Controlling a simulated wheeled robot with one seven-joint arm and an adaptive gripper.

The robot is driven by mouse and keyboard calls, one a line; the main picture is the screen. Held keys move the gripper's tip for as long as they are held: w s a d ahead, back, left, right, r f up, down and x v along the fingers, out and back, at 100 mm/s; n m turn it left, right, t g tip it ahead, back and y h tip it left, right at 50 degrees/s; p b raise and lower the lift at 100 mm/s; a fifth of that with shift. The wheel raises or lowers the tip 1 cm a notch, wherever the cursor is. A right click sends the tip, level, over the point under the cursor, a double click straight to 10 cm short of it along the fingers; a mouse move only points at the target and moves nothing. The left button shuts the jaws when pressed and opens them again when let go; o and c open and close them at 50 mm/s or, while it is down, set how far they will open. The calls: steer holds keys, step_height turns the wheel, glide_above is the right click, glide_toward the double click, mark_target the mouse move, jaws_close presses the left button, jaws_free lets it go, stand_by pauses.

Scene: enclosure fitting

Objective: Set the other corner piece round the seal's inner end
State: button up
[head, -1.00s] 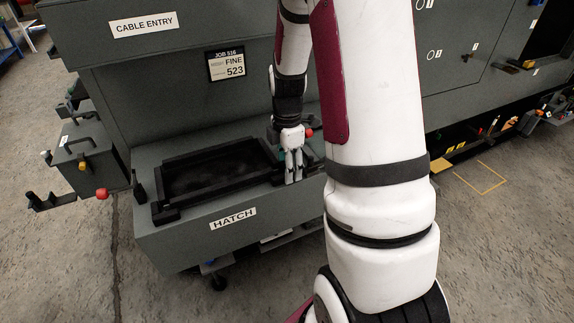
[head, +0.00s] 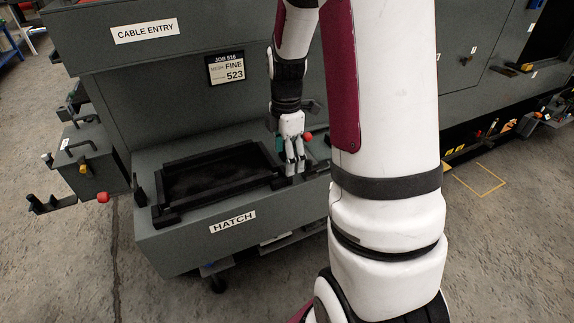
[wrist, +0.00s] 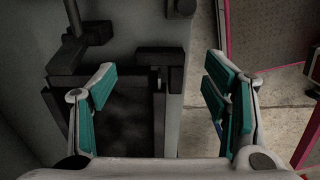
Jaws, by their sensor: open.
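My gripper (head: 295,165) is at the right end of the black hatch frame (head: 180,215) in the head view. In the wrist view its teal-padded fingers (wrist: 160,67) are wide apart, with nothing held between them. Between and beyond them lies a dark L-shaped corner block (wrist: 160,56) at the top of the frame's right-hand bar (wrist: 174,115). It looks seated on that corner, apart from both fingers. The wrist view does not show clearly where the seal ends or how the block meets it. A black corner block (head: 167,217) sits at the frame's front left.
A black upright post (head: 139,190) stands left of the frame. A dark lever (wrist: 75,22) rises at the upper left in the wrist view. A red knob (head: 308,136) is close behind my gripper. The HATCH ledge's front edge (head: 232,222) is nearby.

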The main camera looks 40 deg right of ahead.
steer(key=s+a+r+m, duration=0.1)
steer(key=a+r, duration=0.2)
steer(key=r, duration=0.3)
steer(key=s+a+r+m, duration=0.2)
steer(key=a+r, duration=0.1)
steer(key=r, duration=0.4)
steer(key=s+a+r+m+t, duration=0.1)
steer(key=s+a+r+m, duration=0.1)
steer(key=s+a+m, duration=0.4)
steer(key=s+a+r+m+t, duration=0.1)
steer(key=s+a+m, duration=0.4)
steer(key=s, duration=0.8)
steer(key=a+r, duration=0.1)
steer(key=a, duration=0.2)
steer(key=shift+s+r+m+p, duration=0.25)
steer(key=shift+r+m+p, duration=0.05)
steer(key=shift+m+p, duration=0.1)
steer(key=shift+r, duration=0.1)
step_height(320, 180, up, 9)
steer(key=t+p, duration=0.2)
steer(key=p, duration=0.5)
steer(key=shift+d+p, duration=0.15)
steer(key=shift+p, duration=0.25)
